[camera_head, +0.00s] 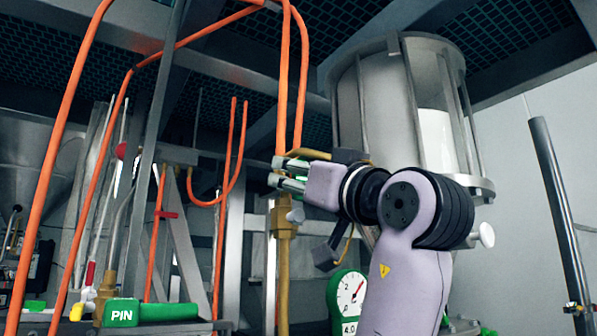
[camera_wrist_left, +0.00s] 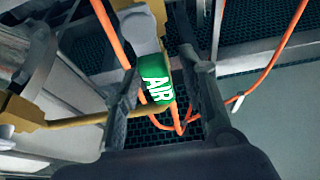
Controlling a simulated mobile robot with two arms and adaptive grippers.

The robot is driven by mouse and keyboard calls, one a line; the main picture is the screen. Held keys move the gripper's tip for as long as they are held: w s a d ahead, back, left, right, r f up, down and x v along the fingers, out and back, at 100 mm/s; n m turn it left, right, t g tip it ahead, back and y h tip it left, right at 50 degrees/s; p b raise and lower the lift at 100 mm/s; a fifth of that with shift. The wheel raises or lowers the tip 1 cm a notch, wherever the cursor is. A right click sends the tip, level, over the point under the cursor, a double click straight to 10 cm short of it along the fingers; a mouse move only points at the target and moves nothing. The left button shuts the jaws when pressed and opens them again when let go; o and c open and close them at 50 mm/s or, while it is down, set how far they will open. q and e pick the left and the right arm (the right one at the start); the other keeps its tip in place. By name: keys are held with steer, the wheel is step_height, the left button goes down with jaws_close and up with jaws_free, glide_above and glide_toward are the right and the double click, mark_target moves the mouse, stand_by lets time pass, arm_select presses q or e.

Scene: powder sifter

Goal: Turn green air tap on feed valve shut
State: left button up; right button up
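The green air tap handle, with white letters AIR (camera_wrist_left: 156,80), shows in the left wrist view between the two fingers of my left gripper (camera_wrist_left: 165,95). The fingers stand apart with a gap on the handle's right side; whether either finger touches it I cannot tell. In the head view my left gripper (camera_head: 288,173) points left at the top of a brass valve body (camera_head: 284,225) under orange hoses. Only a small green part of the tap (camera_head: 298,187) shows there, mostly hidden by the fingers. My right gripper is in neither view.
A clear cylinder vessel in a metal frame (camera_head: 435,145) stands behind my arm. A green-rimmed gauge (camera_head: 347,298) is below. A green PIN handle (camera_head: 150,313) lies lower left. Orange hoses (camera_head: 240,165) loop left of the gripper. A dark pole (camera_head: 560,220) stands at right.

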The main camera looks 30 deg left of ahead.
arm_select(q)
steer(key=shift+d, duration=0.1)
steer(key=shift+c, duration=0.2)
steer(key=shift+c, duration=0.7)
jaws_close()
